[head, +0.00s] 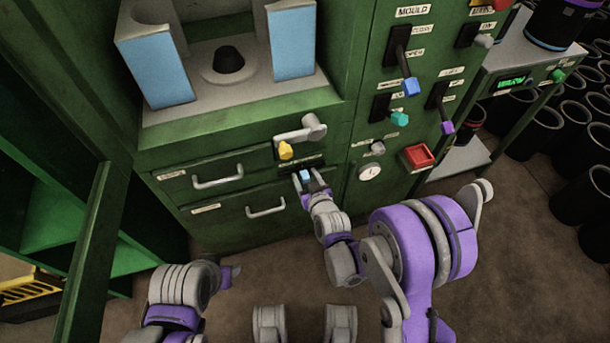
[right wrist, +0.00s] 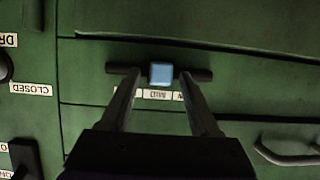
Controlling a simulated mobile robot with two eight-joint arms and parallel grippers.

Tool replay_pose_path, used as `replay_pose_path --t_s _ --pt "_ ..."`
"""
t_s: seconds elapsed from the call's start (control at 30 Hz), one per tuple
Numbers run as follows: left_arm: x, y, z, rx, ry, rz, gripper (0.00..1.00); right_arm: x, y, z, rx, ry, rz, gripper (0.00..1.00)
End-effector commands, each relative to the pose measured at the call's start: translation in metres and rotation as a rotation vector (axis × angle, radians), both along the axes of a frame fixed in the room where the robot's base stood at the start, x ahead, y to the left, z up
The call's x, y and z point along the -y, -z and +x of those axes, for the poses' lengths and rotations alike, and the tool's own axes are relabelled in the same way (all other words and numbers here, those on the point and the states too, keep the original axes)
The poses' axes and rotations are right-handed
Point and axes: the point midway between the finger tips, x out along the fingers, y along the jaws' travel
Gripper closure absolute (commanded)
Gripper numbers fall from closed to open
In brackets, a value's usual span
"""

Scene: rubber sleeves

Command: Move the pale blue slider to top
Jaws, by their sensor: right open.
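The pale blue slider (head: 305,176) sits on a dark horizontal slot in the green machine's front, below the yellow-tipped lever. In the right wrist view the slider (right wrist: 161,73) is a small pale blue block about midway along the slot (right wrist: 200,75). Small white labels (right wrist: 157,94) lie just below the slot; they are partly hidden and hard to read. My right gripper (right wrist: 160,81) is open, one finger on each side of the slider, with gaps visible between fingers and block. In the head view my right gripper (head: 309,183) is at the slider. My left arm shows at lower left, but no fingers can be made out.
A yellow-tipped lever (head: 286,151) is just above the slider. Drawer handles (head: 218,177) and (head: 266,208) stick out to the left. A gauge (head: 370,172), a red button (head: 418,156) and several coloured levers are on the panel to the right. Black sleeves (head: 535,130) stand at far right.

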Motion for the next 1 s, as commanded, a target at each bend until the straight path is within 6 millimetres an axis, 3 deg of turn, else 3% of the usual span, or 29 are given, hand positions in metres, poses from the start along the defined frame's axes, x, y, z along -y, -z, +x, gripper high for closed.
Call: replay_pose_path --t_s 0.37,0.73,1.0 --pt "0.0000 0.0009 0.0001 0.000 0.000 0.000 0.50 -0.0023 0.0028 0.0069 0.000 0.000 0.000 0.38" --pt "0.0000 0.0009 0.0001 0.000 0.000 0.000 0.50 -0.0022 0.0027 0.0068 0.000 0.000 0.000 1.00" --pt "0.0000 0.0009 0.0001 0.000 0.000 0.000 0.50 -0.0022 0.0028 0.0067 0.000 0.000 0.000 1.00"
